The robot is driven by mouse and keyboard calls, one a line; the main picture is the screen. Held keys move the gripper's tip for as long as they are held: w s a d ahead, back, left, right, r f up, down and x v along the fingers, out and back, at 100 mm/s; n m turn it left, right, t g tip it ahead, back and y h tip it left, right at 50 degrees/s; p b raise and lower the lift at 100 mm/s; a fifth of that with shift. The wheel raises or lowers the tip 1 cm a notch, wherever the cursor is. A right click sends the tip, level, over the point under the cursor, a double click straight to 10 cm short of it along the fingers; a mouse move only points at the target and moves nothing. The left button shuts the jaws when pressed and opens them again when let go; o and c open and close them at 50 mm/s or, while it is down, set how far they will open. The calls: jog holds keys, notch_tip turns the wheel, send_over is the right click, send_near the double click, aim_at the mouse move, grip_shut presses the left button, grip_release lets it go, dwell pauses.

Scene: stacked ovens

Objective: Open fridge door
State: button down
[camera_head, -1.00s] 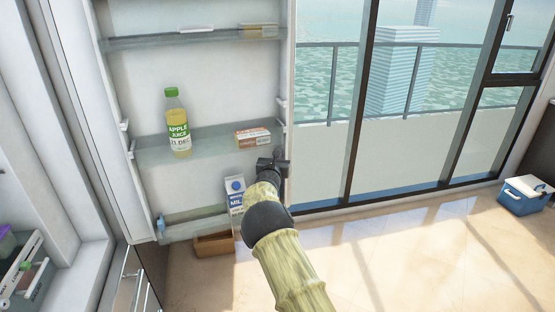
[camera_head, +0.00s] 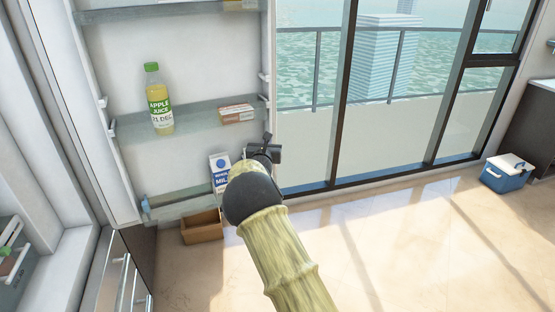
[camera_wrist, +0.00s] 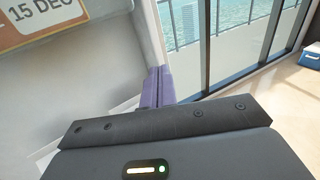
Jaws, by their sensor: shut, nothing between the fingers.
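The fridge door (camera_head: 185,55) stands wide open in the head view, its inner side with shelves facing me. My gripper (camera_head: 267,140) is at the door's right, free edge, level with the space below the middle shelf. In the wrist view my gripper's purple fingers (camera_wrist: 156,88) are together with nothing between them. They lie close against the door's inner edge strip (camera_wrist: 143,35); I cannot tell if they touch it. The fridge interior (camera_head: 15,255) shows only in part at the lower left.
The door shelves hold an apple juice bottle (camera_head: 159,100), a small box (camera_head: 236,114), a milk carton (camera_head: 219,170). A brown box (camera_head: 202,227) shows below the lowest shelf. Large windows (camera_head: 400,120) stand behind. A blue cooler (camera_head: 508,173) sits at right on clear floor (camera_head: 400,245).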

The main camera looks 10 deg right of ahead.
jog(key=s+d+b, duration=0.1)
jog(key=s+d, duration=0.1)
jog(key=s, duration=0.6)
jog(key=shift+d+b, duration=0.25)
jog(key=shift+b, duration=0.05)
